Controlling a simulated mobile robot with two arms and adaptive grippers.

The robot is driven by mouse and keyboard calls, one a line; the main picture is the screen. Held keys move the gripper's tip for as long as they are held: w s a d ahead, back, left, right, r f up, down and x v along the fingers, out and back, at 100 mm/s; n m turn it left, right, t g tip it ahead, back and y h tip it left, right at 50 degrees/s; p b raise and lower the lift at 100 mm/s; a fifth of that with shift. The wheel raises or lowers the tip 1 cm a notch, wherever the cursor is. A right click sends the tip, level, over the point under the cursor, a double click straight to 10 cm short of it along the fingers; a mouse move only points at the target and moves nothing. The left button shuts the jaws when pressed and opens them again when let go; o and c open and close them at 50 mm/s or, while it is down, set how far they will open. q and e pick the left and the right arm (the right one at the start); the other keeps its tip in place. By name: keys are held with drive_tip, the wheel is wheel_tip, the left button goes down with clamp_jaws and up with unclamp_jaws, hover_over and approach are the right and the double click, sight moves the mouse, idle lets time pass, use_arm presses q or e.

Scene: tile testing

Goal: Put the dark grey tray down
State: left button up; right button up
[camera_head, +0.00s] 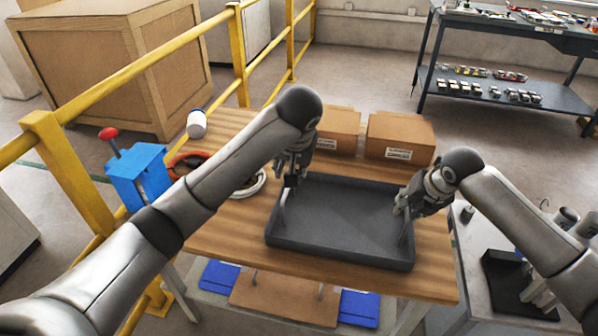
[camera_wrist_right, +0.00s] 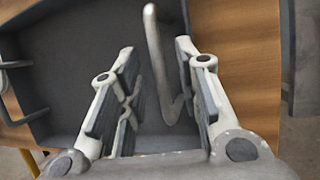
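The dark grey tray (camera_head: 335,215) is empty and appears to lie flat on the wooden table (camera_head: 225,232). It has a light grey bar handle at its left end (camera_head: 283,212) and another at its right end (camera_head: 407,232). My right gripper (camera_head: 401,205) is at the right handle. In the right wrist view its fingers (camera_wrist_right: 155,55) are spread, with the handle (camera_wrist_right: 158,60) between them and gaps visible beside it. My left gripper (camera_head: 290,185) points down at the left handle; its fingers are small and partly hidden, so I cannot tell their grip.
Two cardboard boxes (camera_head: 399,136) stand behind the tray. A yellow railing (camera_head: 75,185) runs along the left. A dark shelf (camera_head: 505,88) stands behind.

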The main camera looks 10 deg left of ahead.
drive_tip(key=v, duration=1)
drive_tip(key=shift+s, duration=0.15)
